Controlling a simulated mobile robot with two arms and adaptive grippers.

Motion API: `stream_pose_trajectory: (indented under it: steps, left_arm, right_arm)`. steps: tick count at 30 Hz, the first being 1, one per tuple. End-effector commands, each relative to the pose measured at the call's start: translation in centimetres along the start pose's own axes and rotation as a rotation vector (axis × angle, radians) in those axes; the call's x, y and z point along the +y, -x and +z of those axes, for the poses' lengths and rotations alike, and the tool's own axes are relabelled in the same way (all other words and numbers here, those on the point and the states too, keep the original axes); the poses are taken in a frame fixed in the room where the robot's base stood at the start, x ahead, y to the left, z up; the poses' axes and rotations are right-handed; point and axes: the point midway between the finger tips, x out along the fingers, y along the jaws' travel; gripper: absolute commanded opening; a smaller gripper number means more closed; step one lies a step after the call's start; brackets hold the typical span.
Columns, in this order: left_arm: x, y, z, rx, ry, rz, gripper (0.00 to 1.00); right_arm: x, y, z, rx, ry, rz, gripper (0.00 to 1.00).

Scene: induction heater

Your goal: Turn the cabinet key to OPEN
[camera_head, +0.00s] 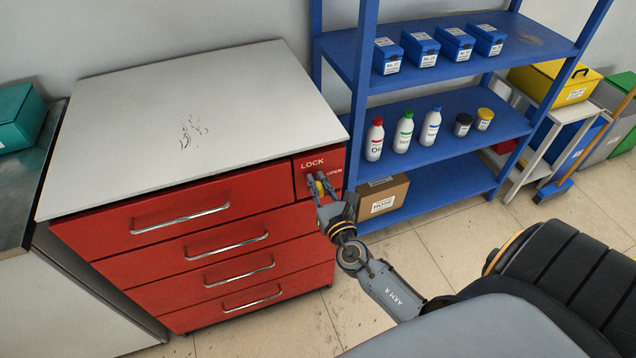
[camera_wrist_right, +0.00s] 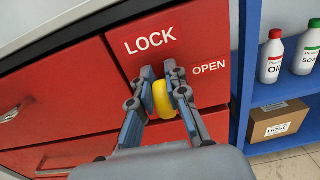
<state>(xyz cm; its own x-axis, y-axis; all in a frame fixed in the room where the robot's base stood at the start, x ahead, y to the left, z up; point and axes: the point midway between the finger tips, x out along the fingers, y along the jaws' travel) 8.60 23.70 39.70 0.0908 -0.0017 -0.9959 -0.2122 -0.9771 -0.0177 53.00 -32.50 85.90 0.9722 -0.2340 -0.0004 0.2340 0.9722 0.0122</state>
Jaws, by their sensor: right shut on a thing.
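The red cabinet (camera_head: 180,245) has a white top and a lock panel (camera_head: 309,165) at its upper right, marked LOCK and OPEN. A yellow key (camera_head: 320,186) sits on this panel. In the right wrist view the yellow key (camera_wrist_right: 162,99) stands below the word LOCK and left of the word OPEN. My right gripper (camera_head: 318,183) is at the panel, with its fingers shut on the key, one on each side. The fingers hide part of the key, and the keyhole is not visible. My left gripper is not in view.
A blue shelf (camera_head: 450,120) with bottles, jars and small blue boxes stands just right of the cabinet. A cardboard box (camera_head: 383,196) sits low beside the gripper. Several closed drawers with metal handles (camera_head: 180,218) fill the cabinet front. The floor (camera_head: 400,255) in front is clear.

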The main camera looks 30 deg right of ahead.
Motion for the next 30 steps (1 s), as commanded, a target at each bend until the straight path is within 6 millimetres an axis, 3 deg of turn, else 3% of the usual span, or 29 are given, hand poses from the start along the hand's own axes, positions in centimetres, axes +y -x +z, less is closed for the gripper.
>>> stream_pose_trajectory:
  steps: [11,30]
  left_arm:
    - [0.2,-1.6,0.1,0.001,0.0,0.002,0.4]
    - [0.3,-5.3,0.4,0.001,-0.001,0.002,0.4]
  right_arm:
    - [-0.4,0.0,-0.3,-0.002,-0.19,0.001,0.0]
    - [-1.4,0.0,-0.8,-0.001,-0.794,0.0,0.0]
